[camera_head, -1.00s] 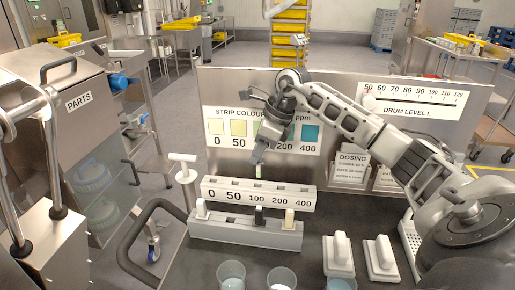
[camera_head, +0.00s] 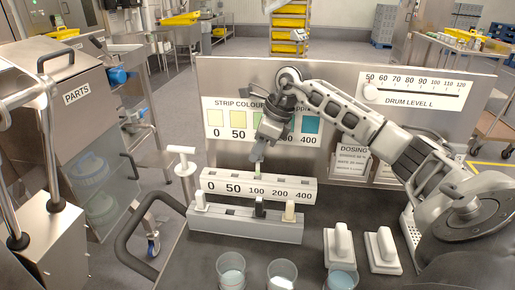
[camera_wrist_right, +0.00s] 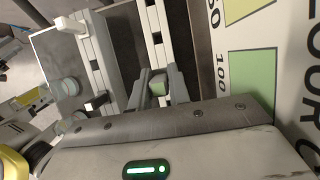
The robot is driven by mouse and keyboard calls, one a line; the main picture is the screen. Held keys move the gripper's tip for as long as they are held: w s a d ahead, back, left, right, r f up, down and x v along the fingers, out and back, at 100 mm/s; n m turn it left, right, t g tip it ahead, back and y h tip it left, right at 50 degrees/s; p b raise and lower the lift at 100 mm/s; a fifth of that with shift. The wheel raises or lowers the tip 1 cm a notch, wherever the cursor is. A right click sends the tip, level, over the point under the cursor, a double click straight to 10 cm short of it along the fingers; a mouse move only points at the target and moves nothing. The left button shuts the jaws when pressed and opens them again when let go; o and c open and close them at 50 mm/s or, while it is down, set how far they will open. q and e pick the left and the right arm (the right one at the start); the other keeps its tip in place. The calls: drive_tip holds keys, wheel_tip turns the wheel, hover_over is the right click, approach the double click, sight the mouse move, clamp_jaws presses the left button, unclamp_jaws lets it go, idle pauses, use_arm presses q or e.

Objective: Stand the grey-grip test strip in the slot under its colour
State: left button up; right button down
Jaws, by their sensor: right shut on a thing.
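My right gripper (camera_head: 259,155) is shut on the grey-grip test strip (camera_head: 257,168) and holds it almost upright at the 100 slot of the numbered white block (camera_head: 209,186). The strip's lower end is at the block's top; I cannot tell whether it is in the slot. In the right wrist view the strip shows a green patch (camera_wrist_right: 158,88) between the fingers. The colour chart (camera_head: 221,140) stands behind; its green 100 square shows in the wrist view (camera_wrist_right: 252,80), and my arm partly covers the chart in the head view. My left gripper is not in view.
A grey rack (camera_head: 235,229) in front of the block holds a white-grip strip (camera_head: 200,200), a black-grip strip (camera_head: 260,207) and a cream-grip strip (camera_head: 289,212). Cups (camera_head: 231,272) stand at the front edge. Two white blocks with handles (camera_head: 382,252) lie to the right.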

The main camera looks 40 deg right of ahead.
sight(257, 175)
drive_tip(key=shift+f+b, duration=2.25)
drive_tip(key=shift+f, duration=0.9)
drive_tip(key=c, duration=1.2)
unclamp_jaws()
drive_tip(key=shift+c, duration=0.2)
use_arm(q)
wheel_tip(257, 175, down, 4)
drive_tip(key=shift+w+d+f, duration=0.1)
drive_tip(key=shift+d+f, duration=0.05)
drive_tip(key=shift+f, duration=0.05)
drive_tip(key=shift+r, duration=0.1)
use_arm(e)
drive_tip(key=shift+r+p, duration=0.65)
drive_tip(key=shift+r, duration=0.15)
wheel_tip(257, 175, up, 8)
drive_tip(key=p, duration=0.6)
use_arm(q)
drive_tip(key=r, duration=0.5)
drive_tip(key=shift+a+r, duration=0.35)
use_arm(e)
drive_tip(key=shift+f, duration=0.1)
